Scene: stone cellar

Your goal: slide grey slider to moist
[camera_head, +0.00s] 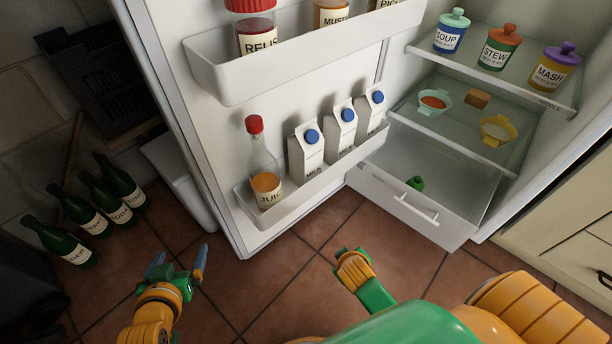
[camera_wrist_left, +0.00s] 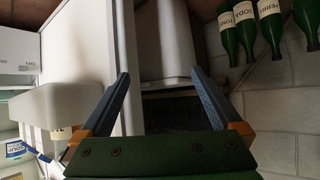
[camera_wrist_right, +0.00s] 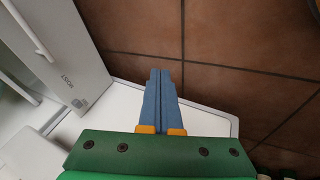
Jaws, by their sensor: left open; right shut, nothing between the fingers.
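The fridge's open bottom drawer (camera_head: 400,207) has a white front with a bar handle (camera_head: 414,210). In the right wrist view the drawer front (camera_wrist_right: 72,45) is at upper left. It carries a small dark word, which seems to be MOIST (camera_wrist_right: 66,80), with a small grey piece (camera_wrist_right: 79,103) beside it, probably the grey slider. The head view does not show the slider clearly. My right gripper (camera_wrist_right: 160,72) is shut and empty, to the right of the grey piece and apart from it. My left gripper (camera_head: 178,260) is open and empty, low in front of the fridge door.
The open fridge door (camera_head: 215,170) holds milk cartons (camera_head: 341,130) and a juice bottle (camera_head: 264,170). Shelves above the drawer hold jars and bowls (camera_head: 435,102). A green item (camera_head: 416,183) lies in the drawer. Dark bottles (camera_head: 60,240) stand at left.

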